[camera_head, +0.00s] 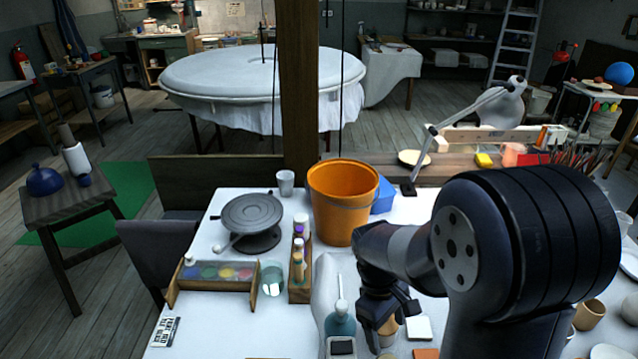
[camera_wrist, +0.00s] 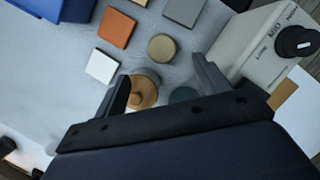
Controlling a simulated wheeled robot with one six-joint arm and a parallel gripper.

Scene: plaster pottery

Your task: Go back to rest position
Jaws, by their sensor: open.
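My gripper (camera_head: 385,322) hangs over the white worktable (camera_head: 215,300), in front of the orange bucket. In the wrist view my gripper (camera_wrist: 163,72) has its two dark fingers spread apart, with nothing clamped between them. A tan knobbed piece (camera_wrist: 143,90) lies below, near the left finger, and is partly hidden by the gripper. A gold round piece (camera_wrist: 161,47) shows between and beyond the fingertips. A dark teal round piece (camera_wrist: 183,95) is partly covered by the gripper.
Close by are the orange bucket (camera_head: 342,205), a wooden bottle rack (camera_head: 300,290), a teal bottle (camera_head: 340,325), a white tile (camera_head: 419,328) and an orange tile (camera_wrist: 117,28). A desk lamp (camera_head: 432,140) stands behind. A labelled box (camera_wrist: 255,50) sits beside the right finger.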

